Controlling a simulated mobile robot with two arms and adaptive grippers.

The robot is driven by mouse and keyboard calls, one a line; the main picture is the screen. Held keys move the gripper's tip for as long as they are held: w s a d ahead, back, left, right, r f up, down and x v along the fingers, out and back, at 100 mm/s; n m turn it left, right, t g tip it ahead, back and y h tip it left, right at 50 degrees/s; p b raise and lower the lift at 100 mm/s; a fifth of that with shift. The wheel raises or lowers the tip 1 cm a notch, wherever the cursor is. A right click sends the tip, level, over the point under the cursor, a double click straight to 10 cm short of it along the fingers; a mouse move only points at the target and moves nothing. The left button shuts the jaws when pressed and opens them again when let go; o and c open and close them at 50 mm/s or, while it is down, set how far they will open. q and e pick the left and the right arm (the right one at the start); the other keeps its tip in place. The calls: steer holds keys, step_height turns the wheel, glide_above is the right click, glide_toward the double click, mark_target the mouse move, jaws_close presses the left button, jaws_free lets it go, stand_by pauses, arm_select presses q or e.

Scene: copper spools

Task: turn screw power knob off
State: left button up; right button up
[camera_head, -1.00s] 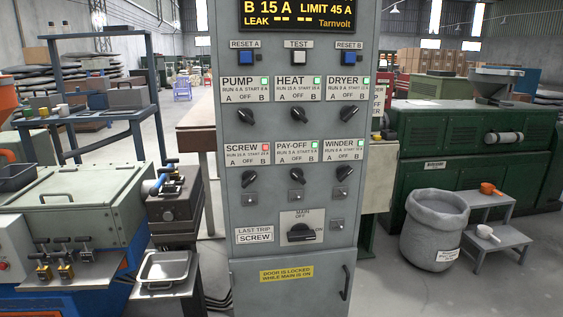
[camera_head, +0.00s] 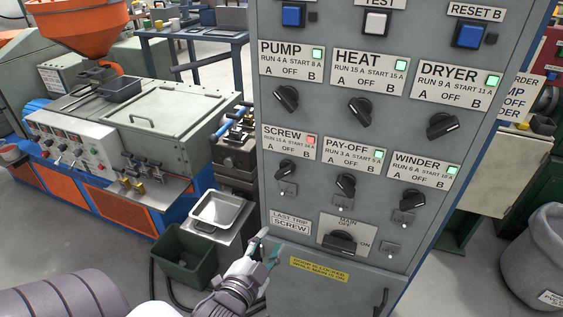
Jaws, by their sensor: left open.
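The black screw knob (camera_head: 286,169) is on the grey cabinet front (camera_head: 330,200), below the SCREW plate (camera_head: 289,145) with A, OFF and B marks. It looks tilted, but its exact setting is hard to read. The plate's lamp (camera_head: 311,140) is red; the other plates' lamps are green. My left gripper (camera_head: 265,246) is open and empty, low at the cabinet's left edge, below and left of the screw knob and apart from it. My right gripper is out of view.
The pay-off knob (camera_head: 346,184) is right of the screw knob, and the pump knob (camera_head: 286,98) is above it. The main switch (camera_head: 341,243) is lower down. A metal tray (camera_head: 217,211) and a green bin (camera_head: 186,257) stand left of the cabinet.

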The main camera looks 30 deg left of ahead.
arm_select(q)
steer(key=t, duration=0.2)
glide_toward(282, 175)
steer(key=s+d, duration=0.1)
steer(key=s, duration=0.2)
steer(key=shift+g+y, duration=0.3)
steer(key=shift+y, duration=0.3)
steer(key=p+x, duration=0.1)
steer(key=x, duration=0.3)
steer(key=p+x, duration=0.2)
steer(key=x, duration=0.2)
steer(key=p+x, duration=0.2)
steer(key=x, duration=0.2)
steer(key=shift+w+d+r, duration=0.1)
steer(key=shift+d+r, duration=0.1)
steer(key=shift+d, duration=0.05)
steer(key=shift+w+a, duration=0.15)
steer(key=shift+w, duration=0.4)
steer(key=shift+f, duration=0.1)
jaws_close()
